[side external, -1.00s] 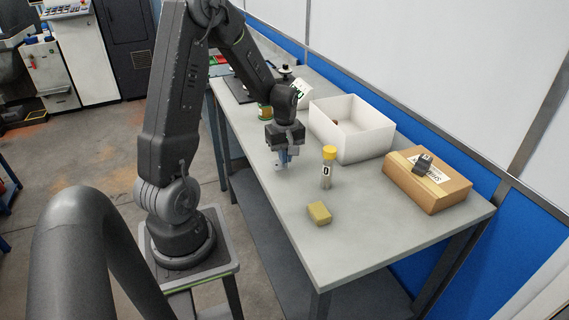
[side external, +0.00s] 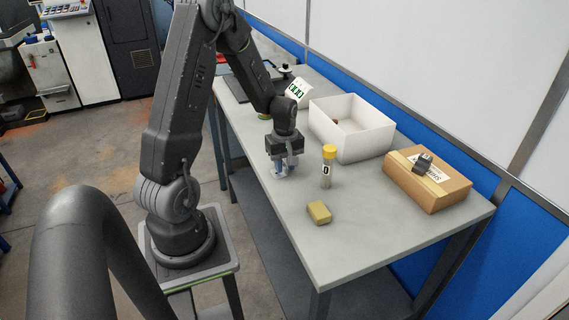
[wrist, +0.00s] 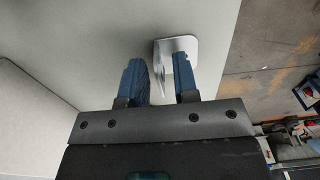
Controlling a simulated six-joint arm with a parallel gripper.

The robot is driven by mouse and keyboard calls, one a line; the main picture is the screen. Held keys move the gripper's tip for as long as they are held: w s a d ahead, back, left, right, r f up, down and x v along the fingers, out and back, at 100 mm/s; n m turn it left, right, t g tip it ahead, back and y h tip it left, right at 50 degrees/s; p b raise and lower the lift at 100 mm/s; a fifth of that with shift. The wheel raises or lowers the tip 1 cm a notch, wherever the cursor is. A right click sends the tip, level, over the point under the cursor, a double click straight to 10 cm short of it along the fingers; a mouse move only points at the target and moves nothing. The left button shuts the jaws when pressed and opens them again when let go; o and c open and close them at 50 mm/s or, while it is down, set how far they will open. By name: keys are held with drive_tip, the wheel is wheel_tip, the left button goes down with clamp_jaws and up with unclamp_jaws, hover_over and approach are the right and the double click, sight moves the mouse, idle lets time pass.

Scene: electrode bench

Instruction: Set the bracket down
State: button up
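The bracket is a pale metal piece with a flat plate and an upright part. In the wrist view the bracket (wrist: 188,46) lies beyond my fingertips, its upright part beside the right finger. In the side view the bracket (side external: 281,175) shows small and pale at bench level under my gripper (side external: 284,165), partly hidden by the blue fingers. In the wrist view my gripper (wrist: 161,72) has its two blue fingers apart, with a clear gap between the left finger and the bracket. Whether the right finger touches the bracket I cannot tell.
A yellow-capped vial (side external: 328,170) stands close to the right of my gripper. A yellow block (side external: 319,213) lies nearer the front edge. A white open bin (side external: 357,148) and a cardboard box (side external: 427,190) with a dark object on top stand behind. The front right bench (side external: 370,235) is clear.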

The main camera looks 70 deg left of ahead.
drive_tip(key=shift+r, duration=0.1)
wheel_tip(320, 180, up, 12)
drive_tip(key=s+d+r+m+t+y, duration=0.1)
drive_tip(key=d+r+m, duration=0.3)
drive_tip(key=d, duration=0.3)
drive_tip(key=s+d+r+m+t, duration=0.1)
drive_tip(key=d+r+m+t, duration=0.1)
drive_tip(key=d+r+m, duration=0.3)
drive_tip(key=s+d+r+m+t+h, duration=0.1)
drive_tip(key=s+d+m+t, duration=0.1)
drive_tip(key=s+d+m, duration=0.6)
drive_tip(key=d+m, duration=0.1)
drive_tip(key=d, duration=0.2)
drive_tip(key=shift+d+r+t, duration=0.3)
drive_tip(key=shift+d+r, duration=0.05)
drive_tip(key=shift+d, duration=0.05)
